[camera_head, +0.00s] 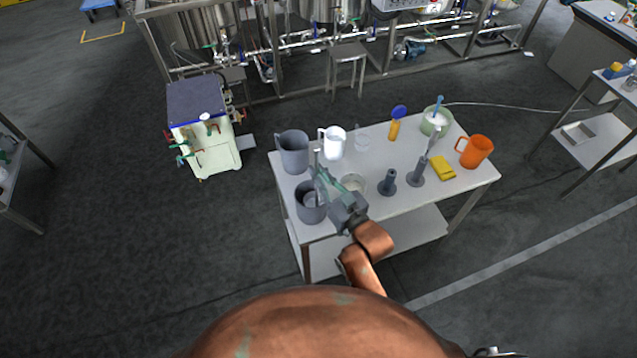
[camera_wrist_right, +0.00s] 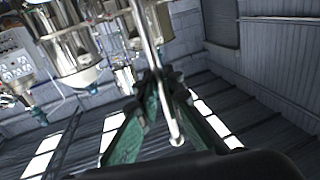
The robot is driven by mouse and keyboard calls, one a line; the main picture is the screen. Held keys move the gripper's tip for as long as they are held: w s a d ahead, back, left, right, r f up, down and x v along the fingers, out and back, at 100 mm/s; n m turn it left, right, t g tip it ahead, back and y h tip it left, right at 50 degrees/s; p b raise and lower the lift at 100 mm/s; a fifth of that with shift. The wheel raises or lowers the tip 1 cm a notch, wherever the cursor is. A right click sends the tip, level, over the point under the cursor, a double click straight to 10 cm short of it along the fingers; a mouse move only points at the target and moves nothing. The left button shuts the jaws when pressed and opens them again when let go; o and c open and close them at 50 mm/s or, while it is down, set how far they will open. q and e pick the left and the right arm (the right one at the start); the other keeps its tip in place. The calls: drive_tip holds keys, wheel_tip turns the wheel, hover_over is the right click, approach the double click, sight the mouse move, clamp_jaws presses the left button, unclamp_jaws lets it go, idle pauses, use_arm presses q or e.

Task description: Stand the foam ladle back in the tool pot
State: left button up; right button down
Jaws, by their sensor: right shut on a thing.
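My right gripper (camera_head: 322,179) reaches over the front left corner of the table. In the right wrist view the gripper (camera_wrist_right: 158,88) is shut on a thin silver rod, the handle of the foam ladle (camera_wrist_right: 146,40), with a rounded end near the camera. In the head view a short piece of the ladle (camera_head: 317,157) stands up by the fingertips. The dark grey tool pot (camera_head: 311,214) stands upright just below the gripper. Something pale shows in its mouth; I cannot tell whether it is the ladle's bowl. My left gripper is not in view.
A grey jug (camera_head: 292,153) and a white jug (camera_head: 333,142) stand behind the pot. Right of the gripper are a clear dish (camera_head: 353,183), grey stands (camera_head: 387,183), a yellow sponge (camera_head: 443,168), an orange jug (camera_head: 474,152) and a pale green tub (camera_head: 436,123).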

wheel_tip(320, 180, down, 5)
drive_tip(key=shift+f, duration=0.15)
drive_tip(key=c, duration=2.1)
unclamp_jaws()
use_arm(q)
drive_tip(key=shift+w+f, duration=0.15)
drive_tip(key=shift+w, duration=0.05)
